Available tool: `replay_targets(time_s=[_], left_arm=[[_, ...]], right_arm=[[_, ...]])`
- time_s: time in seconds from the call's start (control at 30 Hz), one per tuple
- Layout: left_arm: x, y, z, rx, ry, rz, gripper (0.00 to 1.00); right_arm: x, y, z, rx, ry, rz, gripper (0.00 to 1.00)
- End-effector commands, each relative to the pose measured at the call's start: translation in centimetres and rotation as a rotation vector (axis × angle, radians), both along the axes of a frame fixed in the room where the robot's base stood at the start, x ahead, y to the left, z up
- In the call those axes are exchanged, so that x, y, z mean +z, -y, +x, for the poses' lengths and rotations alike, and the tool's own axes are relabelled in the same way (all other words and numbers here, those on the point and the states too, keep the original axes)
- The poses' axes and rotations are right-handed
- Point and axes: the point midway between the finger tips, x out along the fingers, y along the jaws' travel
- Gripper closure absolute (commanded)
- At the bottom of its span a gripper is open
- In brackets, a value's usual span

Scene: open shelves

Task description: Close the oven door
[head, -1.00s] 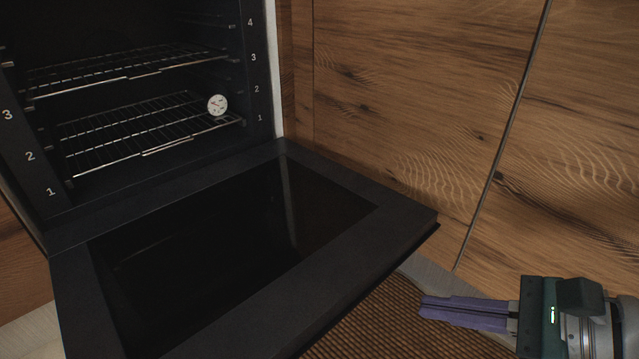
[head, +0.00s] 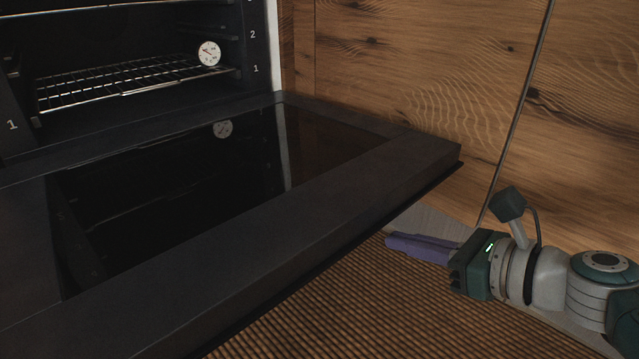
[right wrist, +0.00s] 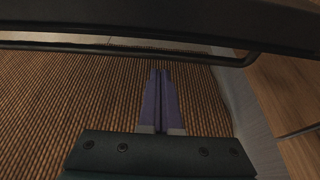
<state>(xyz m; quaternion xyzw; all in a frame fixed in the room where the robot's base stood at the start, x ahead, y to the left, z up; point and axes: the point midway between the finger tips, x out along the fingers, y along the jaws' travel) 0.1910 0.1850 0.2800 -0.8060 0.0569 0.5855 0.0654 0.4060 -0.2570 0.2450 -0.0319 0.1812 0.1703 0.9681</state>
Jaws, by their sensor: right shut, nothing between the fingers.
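The oven door (head: 330,203) hangs open, folded down almost flat in front of the dark oven cavity (head: 120,50). Its dark glass panel (head: 170,170) faces up. My right gripper (head: 392,244) has purple fingers pressed together with nothing between them. In the right wrist view the shut fingers (right wrist: 160,78) point toward a dark bar (right wrist: 120,48), apparently the door's handle, under the door's dark edge (right wrist: 160,16). Contact cannot be told. My left gripper is not in view.
A wire rack (head: 130,82) with a round white dial thermometer (head: 209,53) is inside the oven. Wooden cabinet fronts (head: 410,80) stand close on the right. A brown ribbed mat (head: 340,310) covers the floor below the door.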

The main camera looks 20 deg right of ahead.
Motion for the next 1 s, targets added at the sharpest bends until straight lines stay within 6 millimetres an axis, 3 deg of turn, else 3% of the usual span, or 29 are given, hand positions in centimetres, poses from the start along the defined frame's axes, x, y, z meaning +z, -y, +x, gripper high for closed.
replay_targets(time_s=[0.1, 0.23, 0.77, 1.0], left_arm=[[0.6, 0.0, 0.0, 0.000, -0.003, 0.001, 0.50], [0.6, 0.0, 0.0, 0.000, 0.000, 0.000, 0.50], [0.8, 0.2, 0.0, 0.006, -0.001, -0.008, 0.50], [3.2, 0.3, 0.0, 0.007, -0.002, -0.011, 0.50]], right_arm=[[2.2, 0.1, -0.1, 0.001, 0.001, -0.004, 1.00], [3.3, 0.0, -0.1, 0.000, 0.001, -0.002, 1.00], [4.2, 0.0, -0.1, 0.000, -0.002, 0.000, 1.00], [6.0, 0.0, 0.0, 0.000, -0.023, -0.008, 1.00]])
